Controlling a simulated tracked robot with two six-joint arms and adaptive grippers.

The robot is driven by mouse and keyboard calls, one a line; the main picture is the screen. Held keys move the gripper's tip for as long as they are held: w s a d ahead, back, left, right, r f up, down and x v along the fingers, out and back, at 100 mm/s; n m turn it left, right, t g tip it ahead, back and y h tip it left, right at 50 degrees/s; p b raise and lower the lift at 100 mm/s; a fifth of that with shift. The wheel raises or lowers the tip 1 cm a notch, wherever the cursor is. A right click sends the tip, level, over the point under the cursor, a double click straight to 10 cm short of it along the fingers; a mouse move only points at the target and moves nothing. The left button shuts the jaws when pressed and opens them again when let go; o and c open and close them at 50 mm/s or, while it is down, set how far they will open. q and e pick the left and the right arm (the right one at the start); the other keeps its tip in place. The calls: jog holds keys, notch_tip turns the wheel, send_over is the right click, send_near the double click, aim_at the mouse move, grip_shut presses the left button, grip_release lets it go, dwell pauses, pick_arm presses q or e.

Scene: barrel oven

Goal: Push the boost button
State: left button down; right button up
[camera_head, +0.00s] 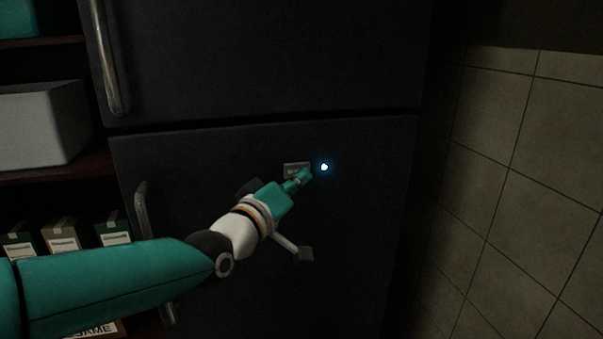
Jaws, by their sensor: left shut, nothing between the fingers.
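A small round button (324,167) glows blue-white on the dark door (370,210) of a tall cabinet-like unit. A small grey label plate (294,168) sits just left of the button. My left gripper (305,174) is shut and empty. Its teal tip is just left of the glowing button and partly covers the label plate. I cannot tell whether the tip touches the door. My right gripper is not in view.
Shelves at the left hold a grey-white box (40,124) and several smaller boxes (62,237). The door has a handle (143,213) at its left edge; the upper door has another (112,65). A tiled wall (530,180) stands at the right.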

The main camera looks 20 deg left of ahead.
pick_arm(q)
jog(key=shift+s+d, duration=0.1)
jog(key=s+d, duration=0.2)
jog(key=s, duration=0.1)
jog(key=s+d, duration=0.1)
jog(key=shift+s+d, duration=0.1)
jog(key=shift+s, duration=0.3)
dwell(0.4)
